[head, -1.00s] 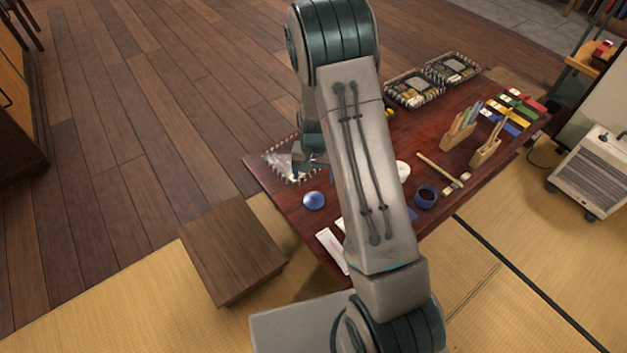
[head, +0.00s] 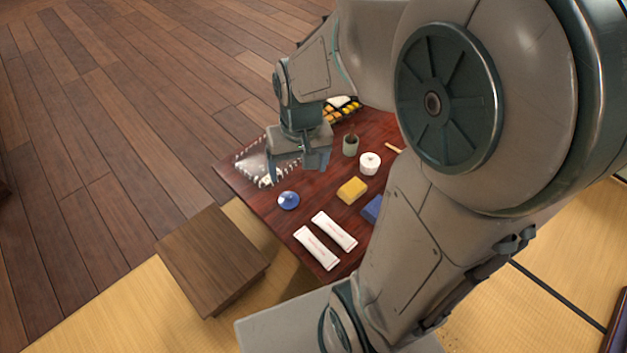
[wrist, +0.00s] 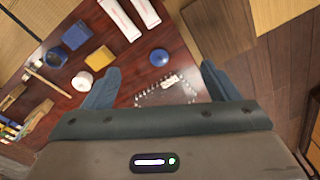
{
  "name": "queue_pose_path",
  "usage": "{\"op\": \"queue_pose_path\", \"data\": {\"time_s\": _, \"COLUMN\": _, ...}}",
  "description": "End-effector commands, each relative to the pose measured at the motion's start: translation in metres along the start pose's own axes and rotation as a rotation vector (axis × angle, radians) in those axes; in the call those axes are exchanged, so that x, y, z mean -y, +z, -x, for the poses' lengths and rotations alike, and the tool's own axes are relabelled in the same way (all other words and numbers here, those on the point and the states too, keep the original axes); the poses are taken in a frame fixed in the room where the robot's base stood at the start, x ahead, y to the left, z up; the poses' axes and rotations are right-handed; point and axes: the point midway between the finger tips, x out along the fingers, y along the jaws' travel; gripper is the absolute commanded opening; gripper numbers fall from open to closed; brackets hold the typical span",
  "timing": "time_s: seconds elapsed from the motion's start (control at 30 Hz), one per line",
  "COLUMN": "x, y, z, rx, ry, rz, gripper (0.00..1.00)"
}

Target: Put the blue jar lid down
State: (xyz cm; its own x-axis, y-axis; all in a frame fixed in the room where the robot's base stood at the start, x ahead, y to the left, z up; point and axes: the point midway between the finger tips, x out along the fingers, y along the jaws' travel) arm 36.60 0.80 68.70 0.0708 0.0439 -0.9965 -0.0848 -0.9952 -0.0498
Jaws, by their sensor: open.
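The blue jar lid (head: 288,200) is round and domed and lies on the dark red table (head: 262,214) near its left corner. It also shows in the wrist view (wrist: 159,57), ahead of my fingers and between their lines. My gripper (head: 298,171) is open and empty, held above the table and apart from the lid. In the wrist view both fingers of my gripper (wrist: 160,70) are spread wide with nothing between them.
A clear spiky-edged tray (head: 250,165) is beside my gripper. Two white packets (head: 334,231), a yellow block (head: 352,190), a blue block (head: 372,208), a white roll (head: 370,163) and a grey-green cup (head: 350,146) stand nearby. A wooden stool (head: 210,255) is at the table's left.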

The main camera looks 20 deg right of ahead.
Motion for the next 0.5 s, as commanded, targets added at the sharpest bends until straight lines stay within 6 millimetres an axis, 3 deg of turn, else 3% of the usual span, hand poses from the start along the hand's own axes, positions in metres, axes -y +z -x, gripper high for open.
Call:
{"op": "queue_pose_path", "data": {"time_s": 0.1, "x": -0.004, "y": 0.029, "z": 0.018, "rx": -0.019, "ry": 0.012, "rz": 0.043, "gripper": 0.81}}
{"op": "queue_pose_path", "data": {"time_s": 0.23, "x": -0.007, "y": 0.052, "z": 0.028, "rx": -0.028, "ry": 0.026, "rz": 0.079, "gripper": 0.81}}
{"op": "queue_pose_path", "data": {"time_s": 0.5, "x": -0.009, "y": 0.069, "z": 0.033, "rx": -0.032, "ry": 0.041, "rz": 0.107, "gripper": 0.81}}
